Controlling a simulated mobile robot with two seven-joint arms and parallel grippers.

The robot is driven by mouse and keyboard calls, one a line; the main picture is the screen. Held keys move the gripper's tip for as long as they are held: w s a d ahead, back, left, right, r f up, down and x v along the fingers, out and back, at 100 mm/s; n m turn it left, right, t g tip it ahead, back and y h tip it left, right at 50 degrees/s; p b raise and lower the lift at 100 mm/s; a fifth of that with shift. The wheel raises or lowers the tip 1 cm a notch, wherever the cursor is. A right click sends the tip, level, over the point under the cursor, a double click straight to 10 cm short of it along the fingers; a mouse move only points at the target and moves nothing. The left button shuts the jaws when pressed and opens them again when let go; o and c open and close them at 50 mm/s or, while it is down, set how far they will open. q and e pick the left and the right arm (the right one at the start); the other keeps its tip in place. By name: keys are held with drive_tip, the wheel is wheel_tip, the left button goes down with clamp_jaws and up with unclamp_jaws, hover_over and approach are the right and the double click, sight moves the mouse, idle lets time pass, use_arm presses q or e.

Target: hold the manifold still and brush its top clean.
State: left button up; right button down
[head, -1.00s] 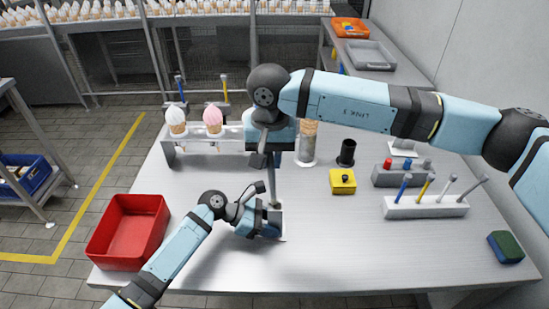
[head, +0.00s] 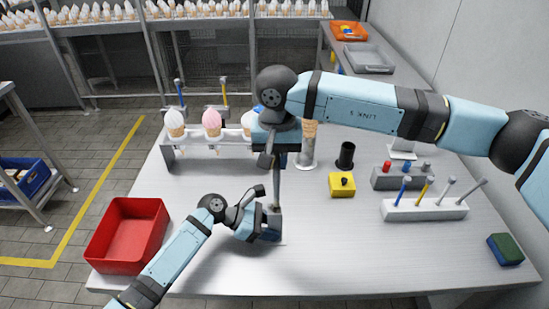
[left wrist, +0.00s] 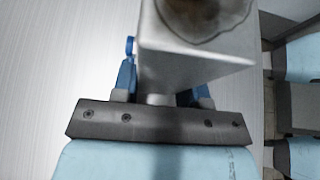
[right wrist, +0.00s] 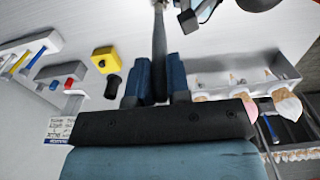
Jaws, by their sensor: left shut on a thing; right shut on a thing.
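The manifold is a grey metal block (head: 273,226) on the front middle of the table. In the left wrist view the block (left wrist: 195,62) has a brown stain (left wrist: 205,14) on its top. My left gripper (head: 257,222) is shut on the manifold from the left, its blue fingers low at the block. My right gripper (head: 275,160) is above and shut on the brush, whose thin handle (head: 277,188) hangs roughly upright. The handle (right wrist: 160,38) also shows between the fingers in the right wrist view. The brush's lower end is by the manifold's top; I cannot tell whether they touch.
A red bin (head: 105,249) stands at the left. A cone rack (head: 190,139) is behind the arms. A yellow box (head: 342,190), a black cup (head: 346,155), a tool holder (head: 425,210) and a green-blue sponge (head: 505,249) are on the right.

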drive_tip(key=shift+a, duration=0.15)
drive_tip(key=shift+w+a, duration=0.1)
drive_tip(key=shift+a, duration=0.55)
drive_tip(key=shift+d+f, duration=0.1)
drive_tip(key=shift+d, duration=0.1)
drive_tip(key=shift+d, duration=1)
drive_tip(key=shift+a, duration=0.2)
drive_tip(key=shift+a, duration=0.9)
drive_tip(key=shift+d, duration=0.15)
drive_tip(key=shift+d, duration=0.95)
